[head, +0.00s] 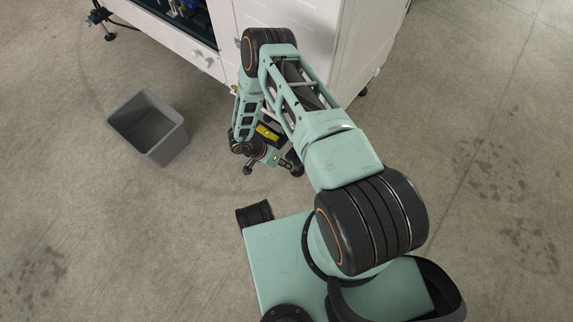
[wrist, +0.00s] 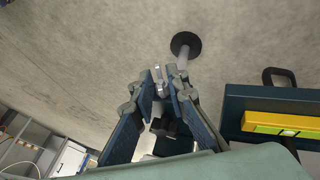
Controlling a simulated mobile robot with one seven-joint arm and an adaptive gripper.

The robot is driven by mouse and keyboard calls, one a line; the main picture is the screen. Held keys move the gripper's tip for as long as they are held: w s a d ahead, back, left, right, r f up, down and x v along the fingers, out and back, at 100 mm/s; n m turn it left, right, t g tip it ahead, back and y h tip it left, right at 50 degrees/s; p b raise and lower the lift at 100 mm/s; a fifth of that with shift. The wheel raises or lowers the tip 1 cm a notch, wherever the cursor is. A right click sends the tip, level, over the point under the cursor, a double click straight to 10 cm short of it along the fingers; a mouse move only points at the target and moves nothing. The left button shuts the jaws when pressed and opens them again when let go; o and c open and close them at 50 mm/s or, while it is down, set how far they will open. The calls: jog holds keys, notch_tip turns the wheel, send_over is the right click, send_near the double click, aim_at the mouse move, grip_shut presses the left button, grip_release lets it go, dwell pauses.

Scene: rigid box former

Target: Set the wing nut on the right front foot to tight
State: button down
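In the wrist view, the foot shows as a round black pad (wrist: 186,44) on a pale stem, just beyond my fingertips. A small silver wing nut (wrist: 159,82) sits between the tips of my gripper (wrist: 160,86). The blue-padded fingers stand close on either side of it, with a narrow gap between the tips. I cannot tell whether they touch or press on the nut. How tight the nut is does not show. In the head view, my arm folds down beside the white machine (head: 290,18), and its links largely hide the gripper and nut.
A grey open bin (head: 150,128) stands on the floor at left. Another machine foot (head: 108,36) is at the far left. A yellow spirit level (wrist: 282,124) shows beside my gripper in the wrist view. The concrete floor at right is clear.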

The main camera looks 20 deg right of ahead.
jog(key=shift+r+p, duration=0.1)
jog(key=shift+p, duration=0.2)
jog(key=shift+d+r+t+y+p, duration=0.1)
jog(key=shift+t+y+p, duration=0.25)
jog(key=shift+p, duration=0.3)
jog(key=shift+w+t+y+p, duration=0.1)
jog(key=shift+t+y+p, duration=0.25)
jog(key=shift+t+p, duration=0.25)
jog(key=shift+d+m+t+y+p, duration=0.25)
jog(key=shift+m+t+y+p, duration=0.3)
jog(key=shift+p, duration=0.75)
jog(key=shift+a, duration=0.1)
jog(key=c, duration=2.2)
grip_release()
jog(key=shift+o, duration=0.2)
jog(key=shift+s, duration=0.2)
jog(key=shift+a, duration=0.1)
